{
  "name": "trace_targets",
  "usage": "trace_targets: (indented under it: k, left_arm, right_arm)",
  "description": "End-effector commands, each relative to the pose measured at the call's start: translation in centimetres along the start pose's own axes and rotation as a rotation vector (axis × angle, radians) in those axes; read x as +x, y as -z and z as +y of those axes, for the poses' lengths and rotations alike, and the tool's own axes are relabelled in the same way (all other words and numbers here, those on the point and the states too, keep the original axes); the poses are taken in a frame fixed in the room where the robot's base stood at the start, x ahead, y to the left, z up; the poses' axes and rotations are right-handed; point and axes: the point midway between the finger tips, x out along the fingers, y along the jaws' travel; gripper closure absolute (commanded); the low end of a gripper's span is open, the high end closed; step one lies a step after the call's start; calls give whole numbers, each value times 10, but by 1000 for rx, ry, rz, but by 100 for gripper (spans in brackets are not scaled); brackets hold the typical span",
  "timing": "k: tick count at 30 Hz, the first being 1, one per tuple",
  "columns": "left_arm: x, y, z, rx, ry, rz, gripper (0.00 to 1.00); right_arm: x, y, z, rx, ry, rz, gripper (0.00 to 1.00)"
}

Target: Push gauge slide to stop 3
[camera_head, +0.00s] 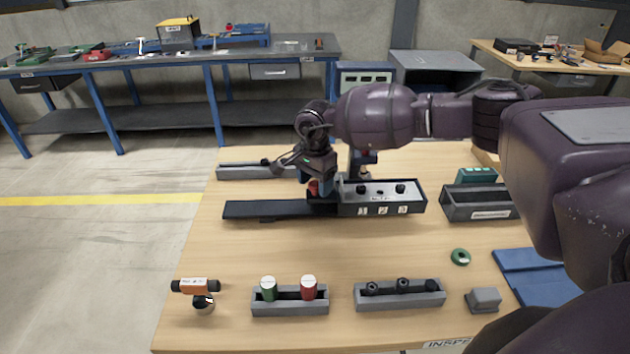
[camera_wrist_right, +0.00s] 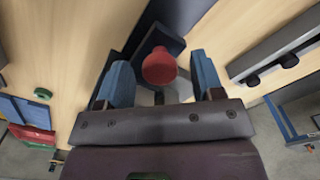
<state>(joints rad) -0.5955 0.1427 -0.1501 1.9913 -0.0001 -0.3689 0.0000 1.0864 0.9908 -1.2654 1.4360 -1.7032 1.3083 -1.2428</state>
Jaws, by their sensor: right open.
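The gauge lies across the table as a long black rail (camera_head: 262,209) with a grey numbered block (camera_head: 382,199) on its right part. The block carries labels 1, 2 and 3 and dark knobs on top. A red knob (camera_head: 313,188), seemingly the slide's, stands just left of the block, left of label 1. My right gripper (camera_head: 320,184) is lowered over it, pointing down. In the right wrist view the red knob (camera_wrist_right: 158,67) shows between the two blue fingers (camera_wrist_right: 162,80), with gaps at both sides. The slide's body is mostly hidden. My left gripper is out of view.
In front lie an orange-and-black tool (camera_head: 196,287), a tray with green and red cylinders (camera_head: 290,306), and a tray of dark parts (camera_head: 400,300). A grey bin (camera_head: 478,208) and green ring (camera_head: 460,257) are right. A grey rail (camera_head: 245,173) lies behind.

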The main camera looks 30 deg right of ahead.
Motion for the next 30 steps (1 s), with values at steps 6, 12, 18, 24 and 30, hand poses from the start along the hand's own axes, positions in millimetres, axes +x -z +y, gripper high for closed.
trace_targets:
  k: [6, 12, 18, 24, 30]
  left_arm:
    - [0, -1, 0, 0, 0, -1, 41]
    - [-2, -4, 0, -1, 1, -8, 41]
    - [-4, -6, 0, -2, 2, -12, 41]
    - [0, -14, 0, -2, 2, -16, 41]
    - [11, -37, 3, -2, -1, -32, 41]
  right_arm:
    - [0, 0, 0, 0, 0, 0, 45]
    - [0, 0, 0, 0, 0, 0, 76]
    - [0, 0, 0, 0, 0, 0, 100]
    - [1, -10, -10, -2, 2, -1, 100]
    - [5, -42, -43, -4, 2, -4, 100]
